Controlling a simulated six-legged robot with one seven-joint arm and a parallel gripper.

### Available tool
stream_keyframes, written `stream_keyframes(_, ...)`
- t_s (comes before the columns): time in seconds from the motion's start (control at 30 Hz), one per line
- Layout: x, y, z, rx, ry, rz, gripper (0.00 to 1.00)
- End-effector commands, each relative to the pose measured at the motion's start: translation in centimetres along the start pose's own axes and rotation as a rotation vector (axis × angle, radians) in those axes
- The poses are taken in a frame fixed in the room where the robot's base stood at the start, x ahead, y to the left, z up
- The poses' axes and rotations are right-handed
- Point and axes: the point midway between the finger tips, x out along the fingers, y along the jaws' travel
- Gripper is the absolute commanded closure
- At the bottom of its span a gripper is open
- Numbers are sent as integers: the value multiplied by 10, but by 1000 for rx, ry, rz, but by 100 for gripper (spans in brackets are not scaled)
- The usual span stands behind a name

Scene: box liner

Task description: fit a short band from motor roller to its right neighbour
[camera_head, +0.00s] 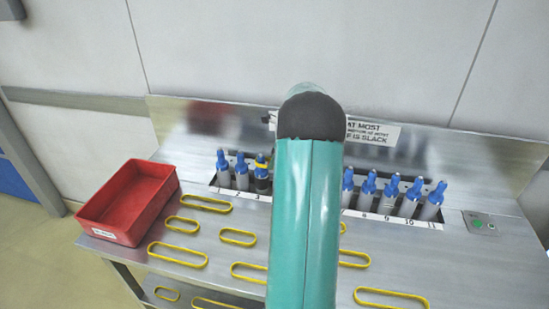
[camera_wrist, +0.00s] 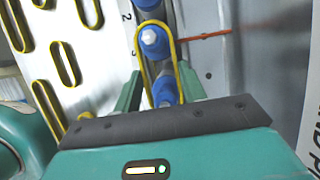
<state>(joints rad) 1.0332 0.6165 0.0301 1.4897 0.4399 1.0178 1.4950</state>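A row of blue-topped rollers (camera_head: 242,172) stands in a numbered slot at the back of the steel table. The roller above number 3 (camera_head: 262,183) is dark with yellow at its top. In the wrist view a yellow band (camera_wrist: 142,62) loops round the blue, white-tipped top of a roller (camera_wrist: 152,40); I cannot tell whether it is seated. My gripper (camera_wrist: 160,82) has a finger against each long side of this band, with another blue roller (camera_wrist: 165,90) showing between them. The band's near end is hidden by the gripper body. My arm hides the middle rollers in the head view.
Several loose yellow bands, short (camera_head: 238,237) and long (camera_head: 178,255), lie on the table in front of the rollers. A red bin (camera_head: 128,200) stands at the left. A control box with a green button (camera_head: 478,223) is at the right. A metal panel rises behind.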

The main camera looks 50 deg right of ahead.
Motion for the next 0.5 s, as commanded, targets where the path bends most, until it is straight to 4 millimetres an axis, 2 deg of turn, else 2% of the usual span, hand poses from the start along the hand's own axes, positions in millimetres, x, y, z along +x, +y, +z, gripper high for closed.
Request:
stream_keyframes(0.03,0,0,0,0,0,0,50)
stream_keyframes(0.1,0,0,0,0,0,0,36)
stream_keyframes(0.13,0,0,0,0,0,0,34)
stream_keyframes(0.5,-6,-1,0,0,0,-3,34)
